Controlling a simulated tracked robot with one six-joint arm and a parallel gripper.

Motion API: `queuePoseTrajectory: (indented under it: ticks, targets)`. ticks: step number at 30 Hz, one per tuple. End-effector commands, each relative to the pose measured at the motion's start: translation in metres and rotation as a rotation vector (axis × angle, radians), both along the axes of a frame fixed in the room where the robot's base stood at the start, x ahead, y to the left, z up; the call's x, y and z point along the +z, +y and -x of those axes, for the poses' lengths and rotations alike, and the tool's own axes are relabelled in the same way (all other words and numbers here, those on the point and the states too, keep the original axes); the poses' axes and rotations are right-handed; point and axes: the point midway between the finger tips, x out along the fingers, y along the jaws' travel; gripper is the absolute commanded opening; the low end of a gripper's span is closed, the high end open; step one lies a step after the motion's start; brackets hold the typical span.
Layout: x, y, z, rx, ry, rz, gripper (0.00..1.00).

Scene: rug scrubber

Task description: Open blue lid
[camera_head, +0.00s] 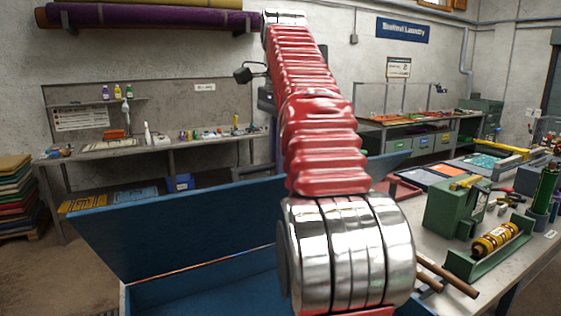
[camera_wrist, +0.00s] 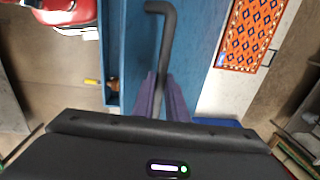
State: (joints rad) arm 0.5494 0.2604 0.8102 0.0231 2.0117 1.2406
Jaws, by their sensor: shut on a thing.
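The blue lid (camera_head: 200,228) stands raised and tilted at the back of a blue chest (camera_head: 205,292), whose inside shows in front of it. In the wrist view, the lid's blue face (camera_wrist: 200,50) fills the middle of the picture. A dark grey bent bar (camera_wrist: 168,40), which looks like a handle, runs along it. My gripper (camera_wrist: 163,85) has its purple fingers shut around this bar. In the head view, my red arm covers the middle of the lid and chest, and my fingers cannot be made out.
A grey table on the right holds a green machine (camera_head: 458,207), a yellow-brown roll (camera_head: 495,240) and brown rods (camera_head: 445,275), close to the chest. A workbench (camera_head: 150,150) stands along the back wall. Stacked coloured mats (camera_head: 22,205) are at the far left.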

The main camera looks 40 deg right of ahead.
Motion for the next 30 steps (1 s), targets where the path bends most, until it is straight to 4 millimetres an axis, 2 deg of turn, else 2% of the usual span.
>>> queuePoseTrajectory:
  ticks: [1, 5, 6, 13, 24, 30]
  targets:
    - [-0.0063, -0.0027, -0.0042, 0.0, 0.006, -0.002, 0.0]
    - [-0.0064, -0.0024, -0.0044, 0.001, 0.007, -0.001, 0.0]
    - [-0.0063, -0.0023, -0.0045, 0.001, 0.006, -0.001, 0.15]
    - [-0.0037, -0.0008, -0.003, 0.001, 0.003, 0.0, 0.31]
    - [-0.0027, -0.0002, -0.0028, 0.002, 0.003, 0.0, 0.31]
    - [-0.0008, 0.0022, -0.0016, 0.01, -0.004, 0.002, 0.18]
